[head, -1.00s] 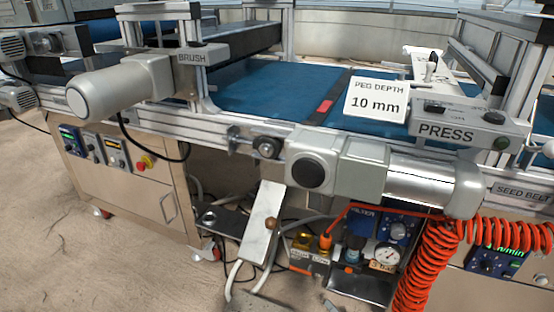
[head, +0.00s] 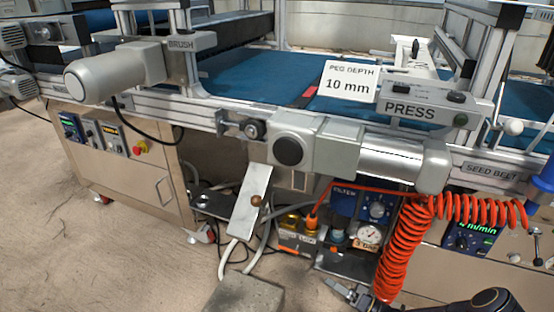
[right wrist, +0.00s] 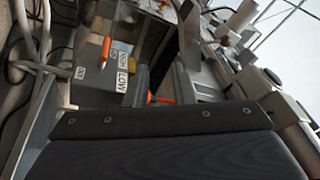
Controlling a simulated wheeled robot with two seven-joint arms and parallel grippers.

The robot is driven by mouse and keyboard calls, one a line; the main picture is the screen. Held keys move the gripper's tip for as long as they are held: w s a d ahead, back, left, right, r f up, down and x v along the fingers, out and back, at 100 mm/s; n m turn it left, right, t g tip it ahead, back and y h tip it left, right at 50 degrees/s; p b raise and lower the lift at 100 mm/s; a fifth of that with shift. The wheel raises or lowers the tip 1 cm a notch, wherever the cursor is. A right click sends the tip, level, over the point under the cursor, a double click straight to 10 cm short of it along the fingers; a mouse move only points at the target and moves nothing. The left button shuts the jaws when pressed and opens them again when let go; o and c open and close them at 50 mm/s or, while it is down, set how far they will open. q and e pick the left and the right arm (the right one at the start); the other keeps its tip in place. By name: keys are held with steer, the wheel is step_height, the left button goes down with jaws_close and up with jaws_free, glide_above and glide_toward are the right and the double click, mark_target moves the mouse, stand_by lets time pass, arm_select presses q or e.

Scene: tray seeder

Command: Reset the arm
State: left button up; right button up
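My right gripper (head: 347,292) is low in the head view, at the bottom edge, in front of the machine and below the gauge. My right arm reaches in from the bottom right. In the right wrist view its two dark fingers (right wrist: 162,88) stand apart, with nothing held between them. An orange-handled part shows beyond the gap. A pale tilted plate with a brown knob (head: 256,200) hangs under the machine, left of the gripper and apart from it. My left gripper is out of view.
The coiled orange hose (head: 397,260) hangs close to my right gripper. Behind are the filter unit (head: 343,203), the pressure gauge (head: 368,234) and an orange-knobbed valve block (head: 297,240). A grey block (head: 245,294) sits on the floor to the left.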

steer(key=s+r+n+g+h, duration=0.1)
steer(key=s+r+g+h, duration=0.2)
steer(key=r, duration=0.4)
steer(key=s+a+r+n+g, duration=0.1)
steer(key=s+r+n+g, duration=0.1)
steer(key=s+r+g, duration=0.3)
steer(key=s+r+n+g+h, duration=0.1)
steer(key=s+r+g+h, duration=0.15)
steer(key=r, duration=0.55)
steer(key=s+d+r+m+t+h, duration=0.2)
steer(key=s+r+m+t+h, duration=0.15)
steer(key=s, duration=0.55)
steer(key=s+d+r+m+t+h, duration=0.25)
steer(key=s+r+h, duration=0.25)
steer(key=s, duration=0.4)
step_height(320, 180, up, 38)
steer(key=p, duration=3.8)
steer(key=shift+w+n+g, duration=0.15)
steer(key=shift+n+g, duration=0.25)
steer(key=shift+g, duration=0.05)
steer(key=shift+f, duration=0.1)
